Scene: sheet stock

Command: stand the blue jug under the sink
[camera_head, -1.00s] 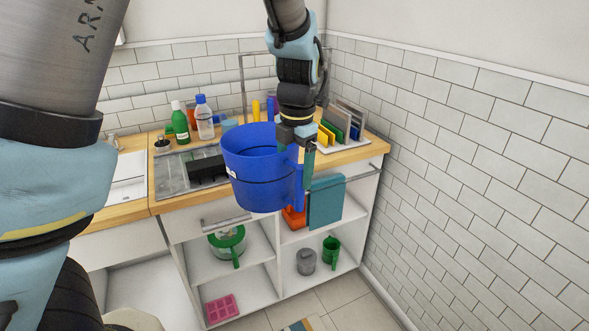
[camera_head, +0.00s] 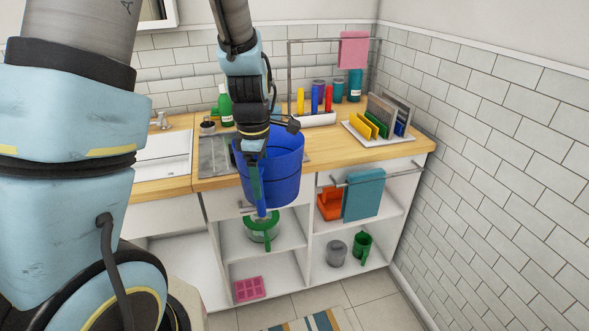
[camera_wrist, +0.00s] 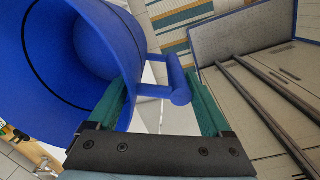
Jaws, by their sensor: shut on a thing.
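The blue jug (camera_head: 283,165) hangs in the air in front of the counter, upright or nearly so in the head view. My gripper (camera_head: 258,190) is shut on its handle. In the wrist view the blue jug (camera_wrist: 75,60) fills the left side, with its handle between the two teal fingers of my gripper (camera_wrist: 165,88). The white sink (camera_head: 165,160) is set in the counter to the left. An open bay (camera_head: 175,262) lies below it, its left part hidden by my arm.
Shelves right of the bay hold a green-handled pot (camera_head: 262,228), a pink tray (camera_head: 249,288), an orange item (camera_head: 330,203), a grey canister (camera_head: 336,252) and a green mug (camera_head: 362,245). A teal towel (camera_head: 363,195) hangs from a rail. A striped mat (camera_head: 310,324) lies on the floor.

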